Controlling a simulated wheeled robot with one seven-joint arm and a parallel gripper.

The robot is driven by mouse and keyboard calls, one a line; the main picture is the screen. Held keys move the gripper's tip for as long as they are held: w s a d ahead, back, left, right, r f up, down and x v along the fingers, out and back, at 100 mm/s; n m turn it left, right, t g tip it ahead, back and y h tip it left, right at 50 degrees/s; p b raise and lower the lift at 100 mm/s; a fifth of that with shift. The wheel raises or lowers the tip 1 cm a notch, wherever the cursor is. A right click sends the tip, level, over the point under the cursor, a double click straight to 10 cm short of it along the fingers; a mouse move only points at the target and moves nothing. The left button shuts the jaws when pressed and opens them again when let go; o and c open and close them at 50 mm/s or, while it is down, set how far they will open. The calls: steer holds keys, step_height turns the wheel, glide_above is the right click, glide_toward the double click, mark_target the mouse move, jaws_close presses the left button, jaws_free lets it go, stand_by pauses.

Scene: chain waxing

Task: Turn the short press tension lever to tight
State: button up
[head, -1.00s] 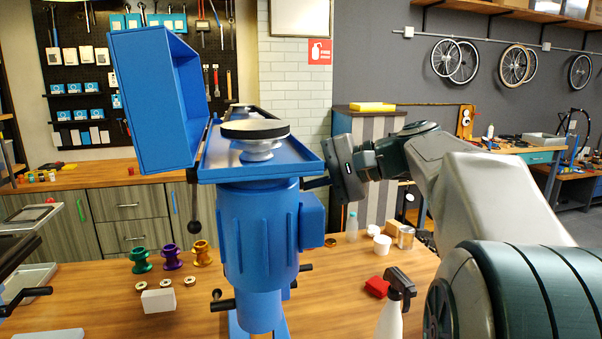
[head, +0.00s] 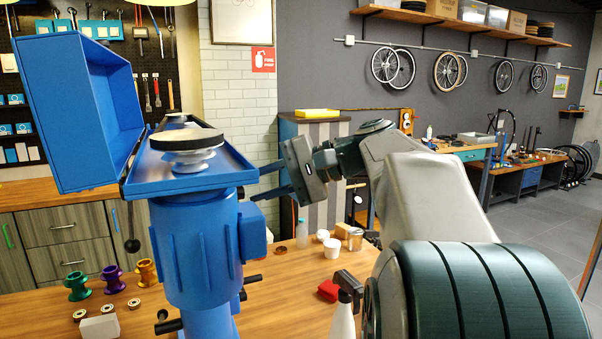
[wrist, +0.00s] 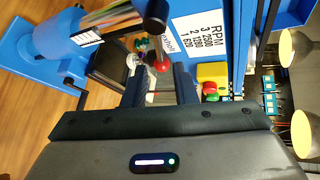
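The blue press (head: 195,240) stands on the wooden bench in the head view. Short dark handles stick out low on it, one at the front left (head: 167,324) and one at the right (head: 252,279). Which one is the tension lever I cannot tell. My gripper (head: 257,183) is beside the press's right side, fingers apart and pointing left at it. In the wrist view my gripper (wrist: 155,78) is open with nothing held. A black cylindrical knob (wrist: 155,12) lies beyond the fingertips, apart from them. A red ball (wrist: 162,66) shows between the fingers, farther back.
An RPM label (wrist: 205,35) is on a blue surface at the upper right of the wrist view. A spray bottle (head: 344,315), a red item (head: 328,290) and small containers stand on the bench right of the press. Spools (head: 111,279) stand left of it.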

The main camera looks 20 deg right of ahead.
steer(key=v, duration=1)
steer(key=shift+d, duration=0.3)
steer(key=shift+a, duration=0.1)
steer(key=s+a+f+g+h, duration=0.2)
steer(key=a+f+h, duration=0.1)
steer(key=a+f, duration=0.55)
steer(key=s+a+f+n+g+h, duration=0.1)
steer(key=s+f+n+h, duration=0.3)
steer(key=f, duration=0.8)
steer(key=s+a+f+n+g+h, duration=0.1)
steer(key=s+f+n+h, duration=0.3)
steer(key=s+f, duration=0.4)
step_height(320, 180, down, 5)
steer(key=shift+s+a+r+n+h, duration=0.1)
steer(key=shift+s+a+n+h, duration=0.2)
steer(key=shift+h, duration=0.3)
